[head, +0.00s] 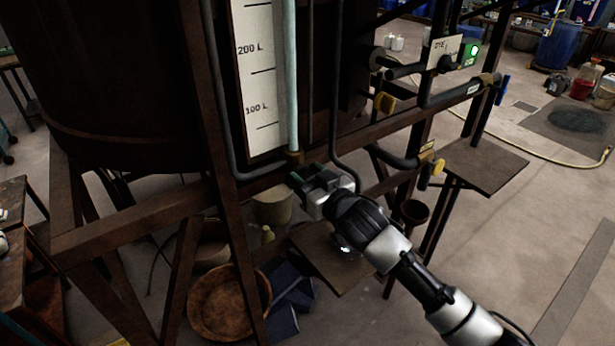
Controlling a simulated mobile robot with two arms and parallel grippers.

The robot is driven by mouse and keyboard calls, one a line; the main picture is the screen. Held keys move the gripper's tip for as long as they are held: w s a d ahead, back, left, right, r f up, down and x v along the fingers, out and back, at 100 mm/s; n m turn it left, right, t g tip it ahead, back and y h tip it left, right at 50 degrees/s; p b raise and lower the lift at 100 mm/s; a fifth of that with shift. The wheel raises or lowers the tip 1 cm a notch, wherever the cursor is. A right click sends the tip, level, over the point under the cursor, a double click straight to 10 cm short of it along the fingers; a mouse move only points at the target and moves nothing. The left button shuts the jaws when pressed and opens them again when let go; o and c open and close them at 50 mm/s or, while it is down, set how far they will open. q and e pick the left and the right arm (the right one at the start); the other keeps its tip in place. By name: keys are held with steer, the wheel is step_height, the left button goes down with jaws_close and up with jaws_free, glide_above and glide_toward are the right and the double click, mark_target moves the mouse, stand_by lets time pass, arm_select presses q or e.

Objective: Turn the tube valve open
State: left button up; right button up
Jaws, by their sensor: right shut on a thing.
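The pale sight tube (291,80) runs down beside the white scale marked 100 L and 200 L. It ends in a brass-coloured fitting (294,157) on the front frame of the dark vat. My right gripper (306,184) is just below this fitting, at the foot of the tube. Its jaws are shut on the tube valve's handle, of which only a small green piece (296,178) shows. The jaws hide most of the valve, so its turn angle cannot be told. My left gripper is out of view.
A small brown shelf (332,262) is below my right gripper. A rusty basin (229,303) lies on the floor. Open floor is at the right.

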steer(key=shift+n, duration=0.3)
steer(key=n+p, duration=0.1)
steer(key=n, duration=0.2)
steer(key=shift+n, duration=0.4)
steer(key=n, duration=0.4)
steer(key=shift+s+a+n+p, duration=0.1)
steer(key=shift+n+p, duration=0.2)
steer(key=shift+p, duration=0.1)
steer(key=n, duration=0.4)
steer(key=shift+f+p, duration=0.15)
steer(key=shift+p, duration=0.25)
steer(key=n, duration=0.4)
steer(key=shift+f+n+p, duration=0.1)
steer(key=shift+n+p, duration=0.2)
steer(key=shift+p, duration=0.05)
steer(key=o, duration=0.9)
